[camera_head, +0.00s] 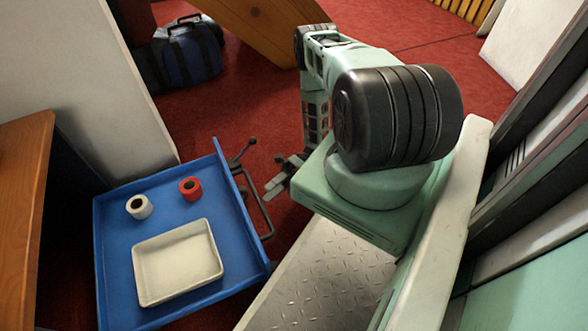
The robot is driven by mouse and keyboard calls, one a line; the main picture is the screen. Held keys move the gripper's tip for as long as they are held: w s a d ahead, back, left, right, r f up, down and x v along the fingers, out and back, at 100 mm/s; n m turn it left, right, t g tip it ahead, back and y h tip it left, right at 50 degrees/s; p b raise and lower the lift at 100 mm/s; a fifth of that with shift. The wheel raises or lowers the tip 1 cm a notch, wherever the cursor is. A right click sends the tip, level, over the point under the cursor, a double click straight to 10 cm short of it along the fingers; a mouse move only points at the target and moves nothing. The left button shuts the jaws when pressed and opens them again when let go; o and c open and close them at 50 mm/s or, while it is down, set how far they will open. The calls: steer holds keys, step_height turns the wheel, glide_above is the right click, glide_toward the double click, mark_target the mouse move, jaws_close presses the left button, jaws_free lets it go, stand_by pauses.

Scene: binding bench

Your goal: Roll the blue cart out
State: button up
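The blue cart (118,235) is at the lower left, seen from above as a shallow blue tray with raised edges. A dark bar handle (268,222) shows at its right side, low beside the blue rim. My gripper (273,187) is just right of the cart's upper right side, above and beside the handle. Its pale fingers point left and down toward the cart. I see no handle between them, but they are small, and I cannot tell how far apart they are. The cart's wheels are mostly hidden.
The cart carries a white roll (139,207), a red roll (190,188) and a cream tray (178,262). A wooden bench (22,190) stands left, a pale panel (115,110) behind. A blue bag (190,55) lies on the red floor (245,100), which is open beyond the cart.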

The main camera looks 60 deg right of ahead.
steer(key=p+v, duration=0.1)
steer(key=v, duration=1.1)
steer(key=shift+w, duration=0.1)
